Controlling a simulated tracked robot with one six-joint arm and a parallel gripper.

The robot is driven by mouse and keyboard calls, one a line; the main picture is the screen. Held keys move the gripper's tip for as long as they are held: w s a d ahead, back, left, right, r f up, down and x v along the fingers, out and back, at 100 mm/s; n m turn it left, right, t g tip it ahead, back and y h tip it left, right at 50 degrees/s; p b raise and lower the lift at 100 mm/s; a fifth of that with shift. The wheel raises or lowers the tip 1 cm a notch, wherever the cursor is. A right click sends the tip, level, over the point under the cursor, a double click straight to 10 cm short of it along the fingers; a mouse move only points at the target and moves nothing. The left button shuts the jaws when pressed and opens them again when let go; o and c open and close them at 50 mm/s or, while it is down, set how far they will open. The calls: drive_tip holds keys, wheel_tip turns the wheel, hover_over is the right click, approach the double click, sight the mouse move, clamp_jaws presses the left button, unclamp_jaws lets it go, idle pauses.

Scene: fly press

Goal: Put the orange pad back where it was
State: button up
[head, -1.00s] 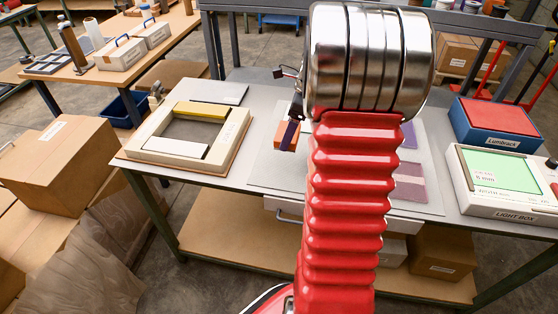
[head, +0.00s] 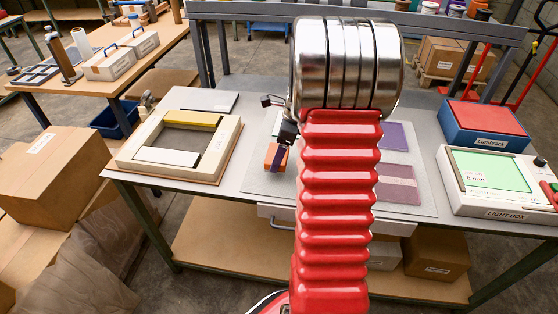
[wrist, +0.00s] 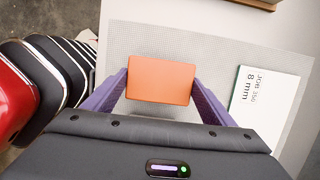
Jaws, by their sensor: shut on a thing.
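The orange pad (head: 275,159) is a flat rectangular block. My gripper (head: 279,150) is shut on it. In the wrist view the orange pad (wrist: 159,78) lies between the two purple fingers of my gripper (wrist: 159,86), one at each short side. The pad is over the left part of a grey dotted mat (wrist: 215,50); I cannot tell whether it touches it. In the head view my arm hides part of the mat (head: 262,183). A purple pad (head: 393,136) and a mauve pad (head: 397,184) lie on its right part.
A cream frame (head: 220,145) with a yellow block (head: 193,119) and a white block (head: 167,156) stands at left. A light box (head: 500,211) and a blue box with red top (head: 484,118) stand at right. A white job card (wrist: 262,98) lies beside the pad.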

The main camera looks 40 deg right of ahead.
drive_tip(key=shift+f, duration=1.85)
drive_tip(key=o, duration=1)
drive_tip(key=shift+f, duration=0.1)
drive_tip(key=v, duration=1.2)
drive_tip(key=shift+a, duration=0.1)
